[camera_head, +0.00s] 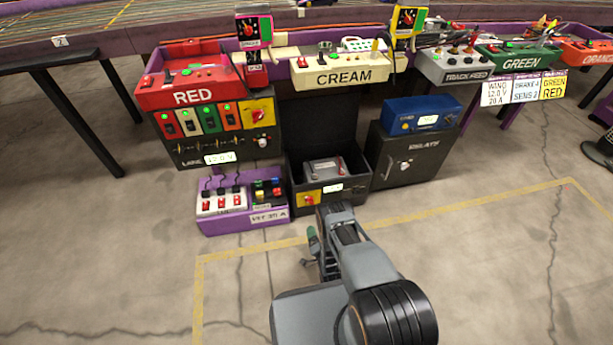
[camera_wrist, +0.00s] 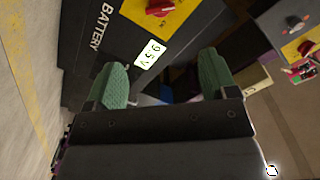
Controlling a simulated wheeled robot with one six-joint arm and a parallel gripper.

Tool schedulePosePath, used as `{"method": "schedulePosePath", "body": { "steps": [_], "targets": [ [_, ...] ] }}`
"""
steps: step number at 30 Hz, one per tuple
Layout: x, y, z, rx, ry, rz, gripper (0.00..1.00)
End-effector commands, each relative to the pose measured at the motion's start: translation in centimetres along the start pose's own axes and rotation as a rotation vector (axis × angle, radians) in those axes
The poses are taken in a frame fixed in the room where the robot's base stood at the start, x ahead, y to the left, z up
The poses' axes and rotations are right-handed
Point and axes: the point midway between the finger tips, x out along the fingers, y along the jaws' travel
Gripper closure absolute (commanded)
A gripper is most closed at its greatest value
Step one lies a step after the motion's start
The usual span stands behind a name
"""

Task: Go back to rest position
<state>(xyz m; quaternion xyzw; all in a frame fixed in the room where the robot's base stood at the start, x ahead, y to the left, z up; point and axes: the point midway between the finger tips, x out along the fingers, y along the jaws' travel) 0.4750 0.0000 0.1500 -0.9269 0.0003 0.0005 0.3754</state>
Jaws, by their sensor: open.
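My gripper shows in the wrist view (camera_wrist: 160,82) with its two green fingers spread apart and nothing between them. A dark battery box with a "BATTERY" label (camera_wrist: 88,65) lies beyond the fingers, with a white "9.5V" tag and a red knob on a yellow plate. In the head view my arm reaches forward and low over the floor, and a green finger (camera_head: 312,236) shows at its left side. The rest of the gripper is hidden behind my arm. The open black battery box (camera_head: 345,199) stands just ahead of it.
A purple switch box (camera_head: 243,225) stands on the floor to the left. A dark relay cabinet (camera_head: 405,158) with a blue unit (camera_head: 422,113) on top stands to the right. The red (camera_head: 190,97) and cream (camera_head: 339,76) consoles line the raised track. The yellow-lined floor is clear.

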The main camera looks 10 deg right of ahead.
Motion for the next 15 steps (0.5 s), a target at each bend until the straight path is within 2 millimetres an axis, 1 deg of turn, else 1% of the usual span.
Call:
{"method": "schedulePosePath", "body": {
  "steps": [5, 8, 11, 12, 14, 15],
  "targets": [
    [0.2, -0.1, -0.1, -0.001, 0.000, 0.000, 0.21],
    [1.4, -1.2, -1.3, -0.010, -0.008, 0.008, 0.21],
    [4.3, -3.8, -3.9, -0.037, -0.035, 0.032, 0.21],
    [5.8, -5.3, -5.4, -0.052, -0.053, 0.048, 0.21],
    [8.2, -7.9, -8.1, -0.079, -0.086, 0.076, 0.21],
    [9.8, -9.8, -10.0, -0.101, -0.112, 0.097, 0.21]
  ]
}}
